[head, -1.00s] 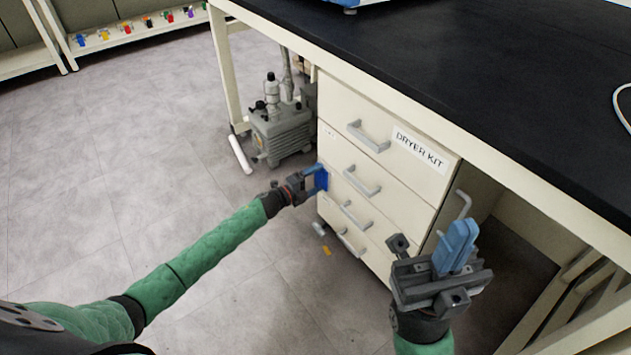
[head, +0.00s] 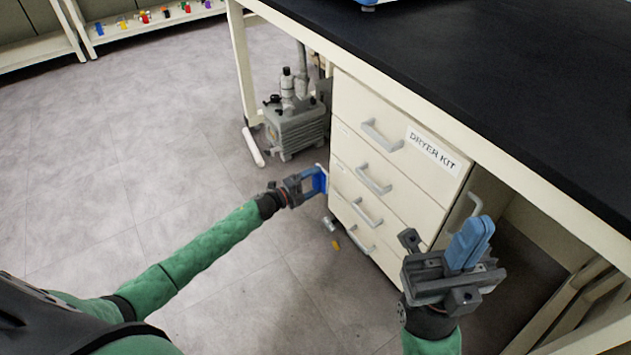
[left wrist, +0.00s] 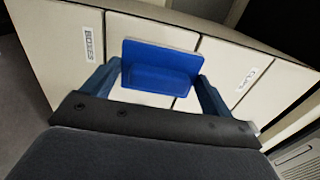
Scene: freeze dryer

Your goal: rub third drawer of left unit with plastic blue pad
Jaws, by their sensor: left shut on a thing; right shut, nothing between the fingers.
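The blue plastic pad (head: 320,182) is in my left gripper (head: 311,183), which is shut on it. In the left wrist view the pad (left wrist: 160,62) sits between the two fingertips, its flat face toward cream drawer fronts. In the head view it is at the left edge of the left drawer unit (head: 345,108), about level with the lower drawers. I cannot tell whether it touches the unit. The third drawer (head: 348,200) from the top has a grey bar handle. My right gripper (head: 467,245) is shut and empty, in front of the unit's right side.
A black-topped bench (head: 480,90) overhangs the drawers. A grey pump (head: 295,128) stands on the floor left of the unit. A "DRYER KIT" label (head: 434,151) marks the top drawer. Small coloured items (head: 165,12) line a far shelf. Floor at left is clear.

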